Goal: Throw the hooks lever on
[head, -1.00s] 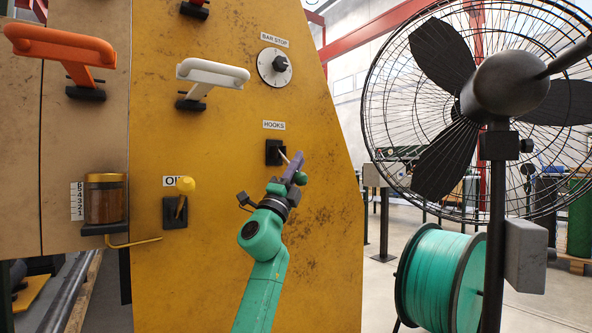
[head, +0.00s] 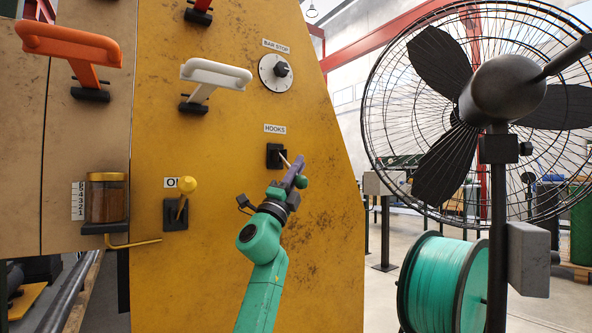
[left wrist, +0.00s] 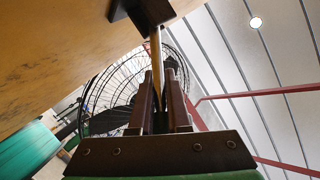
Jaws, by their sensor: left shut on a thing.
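The hooks lever's black mount (head: 275,156) is on the yellow panel below the HOOKS label (head: 274,128). Its thin pale rod (head: 285,160) sticks out from the mount, toward the lower right in the head view. My left gripper (head: 294,172) is shut on this rod. The fingers hide the rod's outer end. My right gripper is not in view.
The yellow lever (head: 182,203) stands left of my arm, beside an oil jar (head: 106,200). The white handle (head: 214,74) and BAR STOP knob (head: 280,70) are above. A large fan (head: 500,110) and a green spool (head: 438,285) stand at the right.

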